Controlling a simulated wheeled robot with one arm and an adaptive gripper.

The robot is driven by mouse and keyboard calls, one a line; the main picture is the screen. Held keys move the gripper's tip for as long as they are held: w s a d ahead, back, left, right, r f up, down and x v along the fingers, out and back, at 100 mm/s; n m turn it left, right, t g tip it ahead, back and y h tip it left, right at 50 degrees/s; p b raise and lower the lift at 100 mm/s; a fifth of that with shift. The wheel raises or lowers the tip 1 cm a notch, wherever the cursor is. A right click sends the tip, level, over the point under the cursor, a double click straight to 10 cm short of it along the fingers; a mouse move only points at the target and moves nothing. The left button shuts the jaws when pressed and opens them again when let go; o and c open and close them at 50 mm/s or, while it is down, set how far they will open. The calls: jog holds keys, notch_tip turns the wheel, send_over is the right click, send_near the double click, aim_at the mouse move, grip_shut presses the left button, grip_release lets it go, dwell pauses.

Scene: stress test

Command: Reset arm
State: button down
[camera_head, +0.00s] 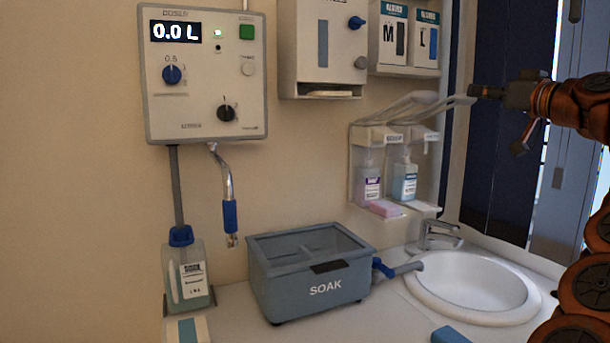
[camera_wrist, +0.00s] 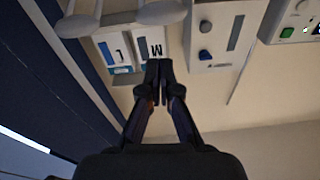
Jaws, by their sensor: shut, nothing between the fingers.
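My gripper (camera_wrist: 158,70) is shut and empty, its fingertips together in the middle of the wrist view. In the head view my gripper (camera_head: 482,91) shows at the upper right, at the end of my orange and black arm, pointing left. It is in the air near the long levers of the wall dispensers (camera_head: 384,165), which hold two bottles. I cannot tell whether it touches a lever. In the wrist view the picture is upside down, with the M and L glove boxes (camera_wrist: 120,50) beyond the fingers.
A dosing unit (camera_head: 205,75) hangs on the wall above a bottle (camera_head: 187,270). A SOAK tub (camera_head: 312,275) stands on the counter, left of the sink (camera_head: 474,286). A blue block (camera_head: 452,336) lies at the front edge of view. A dark panel (camera_head: 495,150) stands behind my gripper.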

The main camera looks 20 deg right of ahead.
jog(key=w+a+f+n+g+y+p, duration=0.15)
jog(key=a+f+g, duration=0.25)
jog(key=a, duration=1)
jog(key=w+a+f+n+g+y+p, duration=0.1)
jog(key=a+f+g+y+p, duration=0.25)
jog(key=a, duration=1.05)
jog(key=s+a+f+g+h, duration=0.1)
jog(key=s+a+f+g, duration=0.35)
jog(key=a+f, duration=0.4)
jog(key=s+a+f+g+h+p, duration=0.2)
jog(key=s+f, duration=0.5)
jog(key=f, duration=0.1)
jog(key=s+a+f+g+h+p, duration=0.1)
jog(key=s+a+f+g+p, duration=0.15)
jog(key=s+f, duration=0.4)
jog(key=s+d+f+m+g+h+p, duration=0.1)
jog(key=s+d+f+g+h, duration=0.1)
jog(key=s+f, duration=0.4)
jog(key=s+d+f+m+g+h+p, duration=0.1)
jog(key=s+d+f, duration=0.3)
jog(key=s, duration=0.8)
notch_tip(320, 180, down, 3)
jog(key=shift+d+r+m+g+h, duration=0.25)
jog(key=shift+m+g+h, duration=0.25)
jog(key=shift+m+g, duration=0.25)
